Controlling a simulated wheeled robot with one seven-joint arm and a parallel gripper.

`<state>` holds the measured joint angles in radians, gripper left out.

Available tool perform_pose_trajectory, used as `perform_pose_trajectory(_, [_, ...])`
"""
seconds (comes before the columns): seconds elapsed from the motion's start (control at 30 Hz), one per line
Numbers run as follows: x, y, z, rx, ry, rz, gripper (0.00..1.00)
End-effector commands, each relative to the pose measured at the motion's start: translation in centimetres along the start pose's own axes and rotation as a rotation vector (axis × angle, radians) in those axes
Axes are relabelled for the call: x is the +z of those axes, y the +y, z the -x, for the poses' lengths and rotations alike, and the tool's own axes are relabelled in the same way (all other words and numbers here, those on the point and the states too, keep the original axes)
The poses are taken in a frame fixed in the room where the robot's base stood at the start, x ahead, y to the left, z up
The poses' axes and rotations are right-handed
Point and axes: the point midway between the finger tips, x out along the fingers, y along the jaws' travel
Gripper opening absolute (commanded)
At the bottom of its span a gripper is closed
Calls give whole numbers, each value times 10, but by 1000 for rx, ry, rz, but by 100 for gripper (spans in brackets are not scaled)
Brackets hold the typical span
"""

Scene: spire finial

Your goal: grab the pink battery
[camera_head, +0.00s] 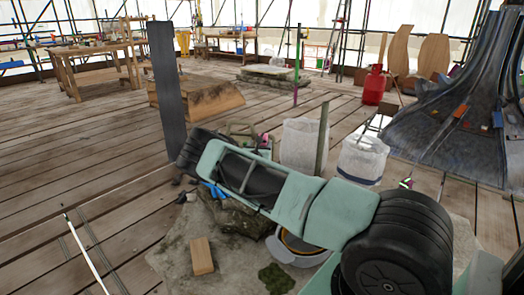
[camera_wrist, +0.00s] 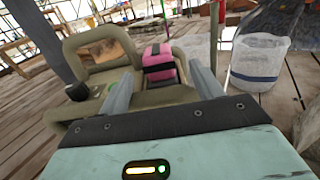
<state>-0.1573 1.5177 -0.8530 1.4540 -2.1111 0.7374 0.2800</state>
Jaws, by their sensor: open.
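The pink battery (camera_wrist: 158,62), a small pink block with black bands, sits upright on an olive-tan frame-like object (camera_wrist: 84,48) in the wrist view. My gripper (camera_wrist: 162,88) is open, with its two grey fingers apart to the left and right of the battery in the picture. I cannot tell whether the battery is fully between them or a little beyond the tips. In the head view a small pink patch (camera_head: 265,140) shows just behind my arm; my fingers are not clearly seen there.
A dark plank (camera_head: 167,85) rises at the left. Wooden floor lies open further left.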

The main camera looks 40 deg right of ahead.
Motion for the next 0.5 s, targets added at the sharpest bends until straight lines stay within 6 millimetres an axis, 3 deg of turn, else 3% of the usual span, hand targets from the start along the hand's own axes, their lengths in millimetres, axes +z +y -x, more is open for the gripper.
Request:
perform_pose_trajectory(0.17, [-1, 0, -11, 0, 0, 0, 65])
perform_pose_trajectory(0.5, [-2, 4, -55, -1, -1, -1, 65])
